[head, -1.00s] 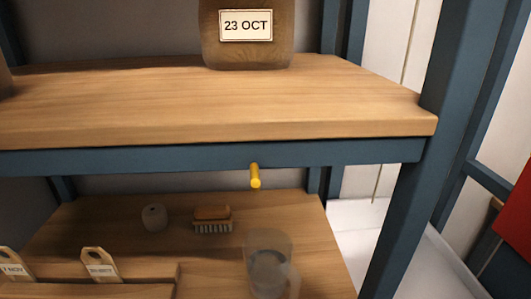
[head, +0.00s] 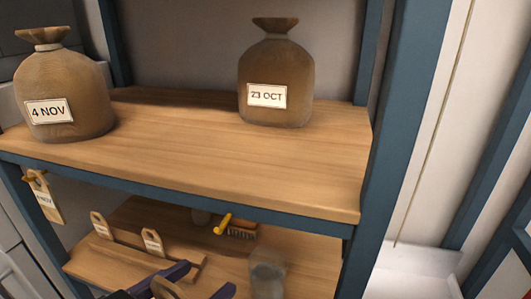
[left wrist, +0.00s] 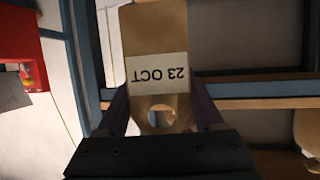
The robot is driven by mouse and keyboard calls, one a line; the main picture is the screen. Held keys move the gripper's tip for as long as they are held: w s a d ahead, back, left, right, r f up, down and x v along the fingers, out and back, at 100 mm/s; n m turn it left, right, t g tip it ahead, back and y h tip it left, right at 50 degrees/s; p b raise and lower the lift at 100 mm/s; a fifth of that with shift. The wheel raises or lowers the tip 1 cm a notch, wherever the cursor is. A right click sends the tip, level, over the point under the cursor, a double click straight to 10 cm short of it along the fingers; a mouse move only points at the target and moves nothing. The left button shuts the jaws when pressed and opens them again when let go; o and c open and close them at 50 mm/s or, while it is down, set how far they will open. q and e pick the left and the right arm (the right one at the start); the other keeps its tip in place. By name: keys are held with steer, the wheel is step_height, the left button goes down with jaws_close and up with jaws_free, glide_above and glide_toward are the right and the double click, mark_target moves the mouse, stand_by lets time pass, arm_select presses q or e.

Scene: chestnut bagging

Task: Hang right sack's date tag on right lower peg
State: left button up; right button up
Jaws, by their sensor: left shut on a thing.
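The right sack (head: 277,80) is brown, tied at the top and labelled 23 OCT; it stands on the upper shelf. My left gripper (head: 198,284) has purple fingers at the bottom of the head view, below the peg. It is shut on a tan date tag (head: 163,290), mostly cut off there. In the left wrist view the tag (left wrist: 158,45) reads 23 OCT upside down, its round hole between the fingers. My right gripper is not in view.
The left sack (head: 63,95), labelled 4 NOV, stands on the upper shelf (head: 200,170). A tag (head: 44,198) hangs on the left peg. Two tags (head: 101,225) (head: 152,242) stand in a wooden holder below. A brush (head: 242,231) and a clear jug (head: 267,272) are on the lower shelf.

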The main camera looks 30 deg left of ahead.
arm_select(q)
steer(key=w+b, duration=0.3)
steer(key=w, duration=0.4)
steer(key=shift+w+a+r, duration=0.15)
steer(key=shift+w+a, duration=0.1)
steer(key=shift+a, duration=0.2)
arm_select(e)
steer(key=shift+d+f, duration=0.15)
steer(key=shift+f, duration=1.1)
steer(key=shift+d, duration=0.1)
